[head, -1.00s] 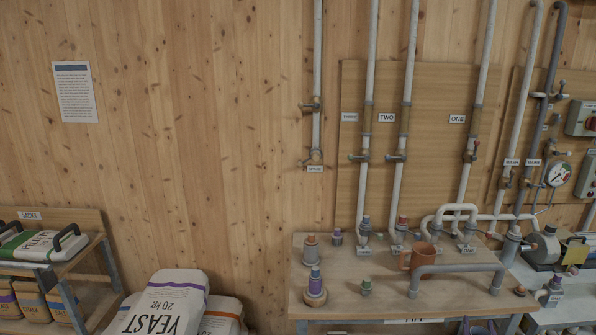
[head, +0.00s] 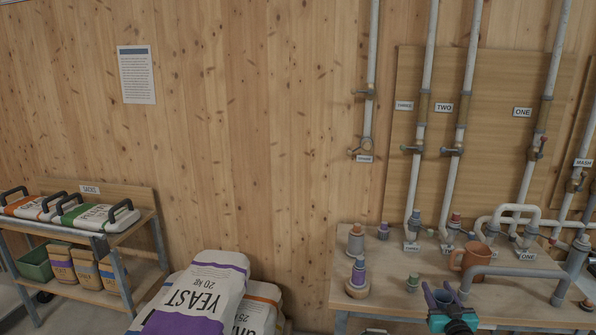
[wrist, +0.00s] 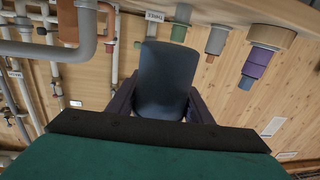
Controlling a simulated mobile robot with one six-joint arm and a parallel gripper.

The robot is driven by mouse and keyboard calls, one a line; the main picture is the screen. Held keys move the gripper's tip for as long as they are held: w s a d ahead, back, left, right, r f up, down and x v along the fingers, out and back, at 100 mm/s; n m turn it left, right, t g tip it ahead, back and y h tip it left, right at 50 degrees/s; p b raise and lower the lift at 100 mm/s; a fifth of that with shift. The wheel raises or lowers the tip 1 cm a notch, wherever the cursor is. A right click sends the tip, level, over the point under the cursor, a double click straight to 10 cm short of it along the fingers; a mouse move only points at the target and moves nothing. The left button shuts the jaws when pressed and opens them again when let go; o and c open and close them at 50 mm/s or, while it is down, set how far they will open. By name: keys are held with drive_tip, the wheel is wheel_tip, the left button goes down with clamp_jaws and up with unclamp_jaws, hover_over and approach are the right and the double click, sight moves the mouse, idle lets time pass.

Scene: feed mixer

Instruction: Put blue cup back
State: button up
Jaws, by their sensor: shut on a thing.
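The blue cup (wrist: 165,80) is dark blue and fills the middle of the wrist view. My gripper (wrist: 161,100) is shut on it, with one dark finger at each side. In the head view, my gripper (head: 445,297) is at the lower right, in front of the workbench (head: 395,290). The cup shows there only as a small dark patch between the fingers. Whether anything is in the cup cannot be seen.
A sack rack (head: 100,235) is at far left.

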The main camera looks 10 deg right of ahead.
drive_tip(key=w+a+r+n+y+b, duration=0.1)
drive_tip(key=w+a+n+y, duration=0.15)
drive_tip(key=a, duration=0.45)
drive_tip(key=w+a+n+y+b, duration=0.15)
drive_tip(key=a+y, duration=0.25)
drive_tip(key=a, duration=0.4)
drive_tip(key=w+a+r+n+y+b, duration=0.1)
drive_tip(key=w+a+n+y, duration=0.2)
drive_tip(key=a, duration=0.4)
drive_tip(key=s+a+f+n+g+y, duration=0.1)
drive_tip(key=s+a+n+g+y, duration=0.1)
drive_tip(key=a, duration=0.3)
drive_tip(key=s+a+f+n+g+y, duration=0.1)
drive_tip(key=s+a+n+g+y, duration=0.1)
drive_tip(key=a+y, duration=0.2)
drive_tip(key=s+a+f+n+g+y+b, duration=0.1)
drive_tip(key=s+a+n+g+y, duration=0.1)
drive_tip(key=a, duration=0.4)
drive_tip(key=shift+s+f+g+y, duration=0.15)
drive_tip(key=shift+s+g+y, duration=0.05)
drive_tip(key=shift+g+y, duration=0.4)
drive_tip(key=shift+a, duration=0.1)
